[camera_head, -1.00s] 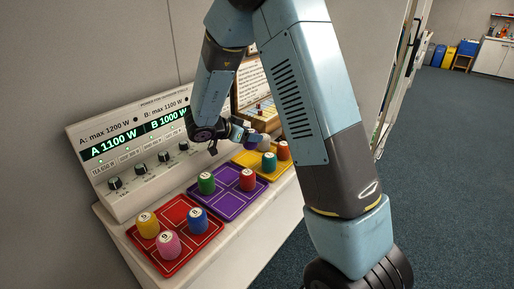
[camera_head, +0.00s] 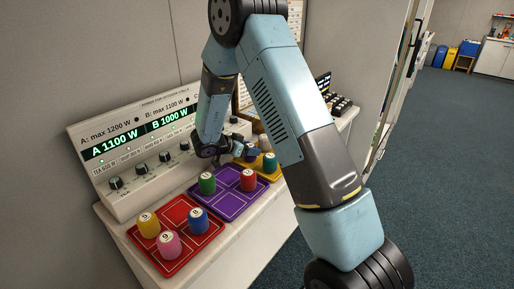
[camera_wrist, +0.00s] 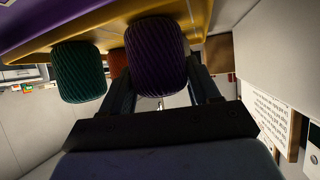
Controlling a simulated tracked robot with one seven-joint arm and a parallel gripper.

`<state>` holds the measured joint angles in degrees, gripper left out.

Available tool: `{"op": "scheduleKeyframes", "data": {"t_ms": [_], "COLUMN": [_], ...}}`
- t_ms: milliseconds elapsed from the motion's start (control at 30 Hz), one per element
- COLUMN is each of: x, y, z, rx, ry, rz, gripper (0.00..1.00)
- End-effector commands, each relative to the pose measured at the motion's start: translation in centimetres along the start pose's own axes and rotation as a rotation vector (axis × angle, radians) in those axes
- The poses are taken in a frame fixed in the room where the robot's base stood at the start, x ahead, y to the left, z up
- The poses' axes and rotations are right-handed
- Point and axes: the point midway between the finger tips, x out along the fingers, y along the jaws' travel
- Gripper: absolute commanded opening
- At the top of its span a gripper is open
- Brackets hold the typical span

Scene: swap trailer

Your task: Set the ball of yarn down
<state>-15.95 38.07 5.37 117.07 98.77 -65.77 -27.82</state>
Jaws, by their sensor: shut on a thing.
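My gripper (camera_head: 240,151) is at the yellow tray (camera_head: 268,177), the farthest of the three coloured trays. In the wrist view my gripper (camera_wrist: 160,88) is shut on a dark purple, ribbed ball of yarn (camera_wrist: 155,55), which is shaped like a short drum. The yarn is right at the yellow tray (camera_wrist: 105,15); I cannot tell whether it touches it. A dark green ribbed piece (camera_wrist: 79,72) stands beside it, a little apart. In the head view the held yarn is hard to make out behind the gripper.
The red tray (camera_head: 174,216) holds yellow, pink and blue pieces. A teal piece (camera_head: 270,163) stands on the yellow tray. A control panel (camera_head: 125,152) with knobs stands along the wall.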

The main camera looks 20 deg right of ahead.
Motion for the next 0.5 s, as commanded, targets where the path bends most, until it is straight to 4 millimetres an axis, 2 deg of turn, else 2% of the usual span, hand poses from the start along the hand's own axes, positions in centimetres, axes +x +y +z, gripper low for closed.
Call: {"op": "scheduleKeyframes", "data": {"t_ms": [267,300,500], "x": [0.09,0.08,0.08], "y": [0.01,0.01,0.01], "z": [0.15,0.13,0.12], "rx": [0.000,0.001,0.001], "ry": [0.000,0.000,0.000], "rz": [0.000,0.000,0.000], "gripper": [0.31,0.64,0.83]}}
